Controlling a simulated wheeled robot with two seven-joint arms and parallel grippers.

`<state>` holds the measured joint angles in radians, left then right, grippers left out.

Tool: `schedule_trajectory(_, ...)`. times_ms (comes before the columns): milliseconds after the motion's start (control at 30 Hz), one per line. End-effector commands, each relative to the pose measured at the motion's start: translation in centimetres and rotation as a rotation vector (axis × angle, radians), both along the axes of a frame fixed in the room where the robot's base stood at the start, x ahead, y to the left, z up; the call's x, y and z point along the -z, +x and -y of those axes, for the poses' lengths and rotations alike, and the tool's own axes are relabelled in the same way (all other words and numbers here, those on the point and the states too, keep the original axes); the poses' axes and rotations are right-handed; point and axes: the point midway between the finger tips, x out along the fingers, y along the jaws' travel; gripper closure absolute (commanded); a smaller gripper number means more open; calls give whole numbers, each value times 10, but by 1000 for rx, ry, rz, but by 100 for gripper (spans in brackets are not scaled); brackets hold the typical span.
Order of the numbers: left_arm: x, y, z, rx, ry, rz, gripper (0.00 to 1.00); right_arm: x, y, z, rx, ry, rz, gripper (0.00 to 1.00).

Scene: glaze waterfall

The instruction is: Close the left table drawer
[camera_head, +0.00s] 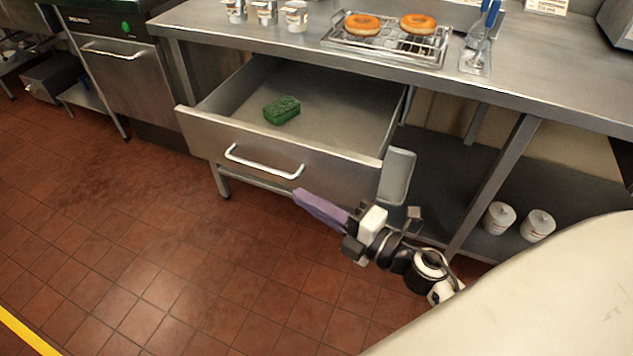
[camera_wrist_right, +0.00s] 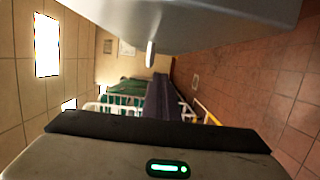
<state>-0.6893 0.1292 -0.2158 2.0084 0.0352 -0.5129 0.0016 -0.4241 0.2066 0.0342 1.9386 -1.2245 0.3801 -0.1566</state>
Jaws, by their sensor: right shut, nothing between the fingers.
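The steel table drawer (camera_head: 270,155) under the worktop stands pulled well out in the head view. Its front panel carries a curved bar handle (camera_head: 262,165). A green sponge (camera_head: 282,110) lies inside on the drawer floor. My right gripper (camera_head: 301,196), with purple fingers, is shut and empty. In the head view its tips show just below the right end of the handle, in front of the drawer face; I cannot tell whether they touch it. In the right wrist view the fingers (camera_wrist_right: 165,108) appear below a grey metal surface (camera_wrist_right: 190,22), likely the drawer front. My left gripper is out of view.
On the steel worktop (camera_head: 560,80) stand several small tins (camera_head: 265,12), a rack (camera_head: 385,45) with two doughnuts and a blue-handled tool (camera_head: 480,40). Two white jars (camera_head: 498,217) sit on the lower shelf. The tiled floor (camera_head: 130,230) before the drawer is clear.

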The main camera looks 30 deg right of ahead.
Motion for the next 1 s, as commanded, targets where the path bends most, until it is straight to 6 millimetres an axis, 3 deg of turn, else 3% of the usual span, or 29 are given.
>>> schedule_trajectory(300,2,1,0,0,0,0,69,0,25,28,1,1,0,100)
schedule_trajectory(800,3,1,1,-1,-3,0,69,1,28,32,1,1,-1,100)
schedule_trajectory(1000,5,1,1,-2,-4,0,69,0,39,47,2,-2,1,100)
